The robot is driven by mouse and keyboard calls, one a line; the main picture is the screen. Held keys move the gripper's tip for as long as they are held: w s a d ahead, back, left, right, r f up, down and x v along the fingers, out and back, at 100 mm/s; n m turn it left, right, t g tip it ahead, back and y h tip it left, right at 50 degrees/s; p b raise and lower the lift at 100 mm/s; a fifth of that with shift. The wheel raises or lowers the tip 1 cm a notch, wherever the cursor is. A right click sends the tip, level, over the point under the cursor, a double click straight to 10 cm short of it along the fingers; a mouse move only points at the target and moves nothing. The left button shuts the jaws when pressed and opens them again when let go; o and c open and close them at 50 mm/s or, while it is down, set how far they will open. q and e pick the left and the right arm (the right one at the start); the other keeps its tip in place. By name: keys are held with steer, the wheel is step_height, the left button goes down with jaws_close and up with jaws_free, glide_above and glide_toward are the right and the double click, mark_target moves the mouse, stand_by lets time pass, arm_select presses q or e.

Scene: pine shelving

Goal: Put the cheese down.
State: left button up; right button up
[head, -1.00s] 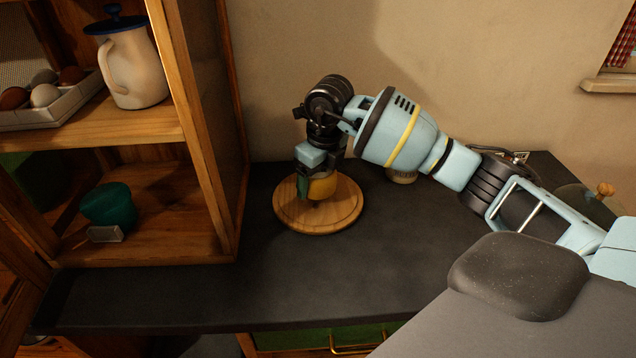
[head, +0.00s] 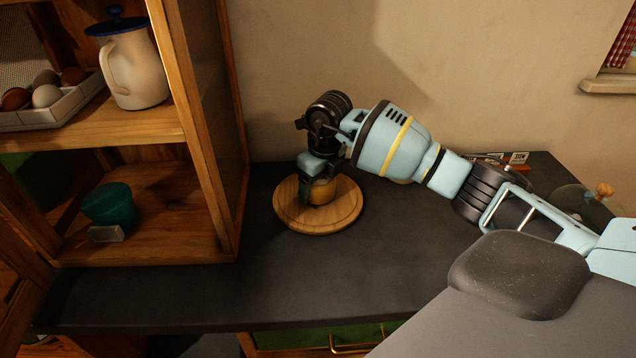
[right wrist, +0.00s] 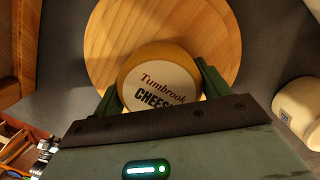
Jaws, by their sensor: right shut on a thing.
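The cheese (head: 322,191) is a round yellow wheel. In the right wrist view the cheese (right wrist: 160,88) shows a pale label reading "Tumbrook CHEESE". My right gripper (head: 314,193) is shut on it, and in the right wrist view its green fingers (right wrist: 160,95) sit on both sides of the wheel. The cheese is over a round wooden board (head: 340,212) on the dark counter; it is at or very close to the board's surface, and I cannot tell whether it touches. The board also fills the top of the right wrist view (right wrist: 205,30). My left gripper is not in view.
A pine shelf unit (head: 205,130) stands close on the left, holding a white jug (head: 135,72), a tray of eggs (head: 48,112) and a green pot (head: 110,204). The dark counter (head: 270,280) is clear in front of the board. A cream jar (right wrist: 300,112) stands right of it.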

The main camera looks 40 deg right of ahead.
mark_target(324, 179)
steer(key=shift+f, duration=0.15)
steer(key=o, duration=1.3)
steer(key=r, duration=0.4)
steer(key=s+r, duration=0.1)
steer(key=r, duration=0.7)
steer(key=shift+s+d+r, duration=0.1)
steer(key=shift+s+d, duration=0.1)
steer(key=shift+s, duration=0.2)
